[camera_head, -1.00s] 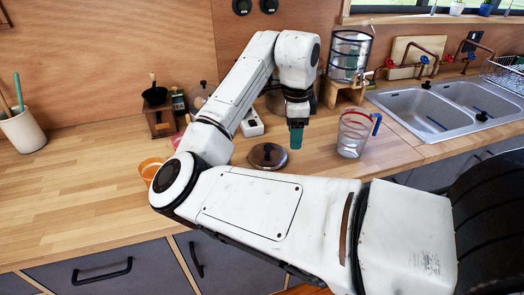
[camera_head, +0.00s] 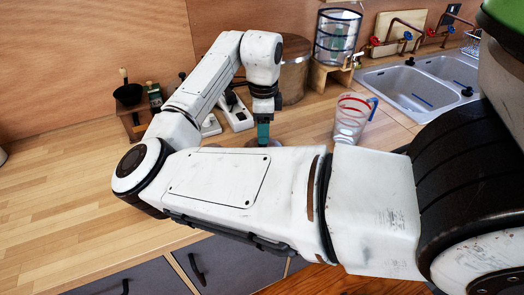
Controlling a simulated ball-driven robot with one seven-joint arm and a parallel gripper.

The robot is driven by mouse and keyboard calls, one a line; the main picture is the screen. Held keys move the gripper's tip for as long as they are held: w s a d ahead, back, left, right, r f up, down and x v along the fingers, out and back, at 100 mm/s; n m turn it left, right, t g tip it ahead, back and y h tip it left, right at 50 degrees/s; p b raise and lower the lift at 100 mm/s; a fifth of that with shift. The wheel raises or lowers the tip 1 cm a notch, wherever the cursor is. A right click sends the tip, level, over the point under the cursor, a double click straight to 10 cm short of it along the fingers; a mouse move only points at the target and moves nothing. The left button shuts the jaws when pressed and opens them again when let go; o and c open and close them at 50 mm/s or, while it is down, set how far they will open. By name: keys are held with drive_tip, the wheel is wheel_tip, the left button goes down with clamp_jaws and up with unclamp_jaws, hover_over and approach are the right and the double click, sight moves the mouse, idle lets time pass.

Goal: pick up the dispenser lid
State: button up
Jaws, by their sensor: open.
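A round, dark lid (camera_head: 236,144), which I take to be the dispenser lid, lies on the wooden counter. Only a thin part of it shows; my arm hides the rest, including its knob. My gripper (camera_head: 263,133), with teal fingers, points down at the lid. The fingers show edge-on, and I cannot tell whether they touch the lid or stand around its knob. My gripper is open. The glass dispenser (camera_head: 337,38) stands at the back on a wooden stand.
A clear measuring jug (camera_head: 350,120) with red bands stands to the right of my gripper. A large brown container (camera_head: 294,80) is behind it. A white power strip (camera_head: 237,114) and a grinder (camera_head: 131,112) are to the left. The sink (camera_head: 415,88) lies right. The left counter is clear.

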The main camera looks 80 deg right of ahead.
sight(253, 142)
drive_tip(key=shift+f+p, duration=0.45)
drive_tip(key=shift+f, duration=2.2)
drive_tip(key=shift+c, duration=0.4)
clamp_jaws()
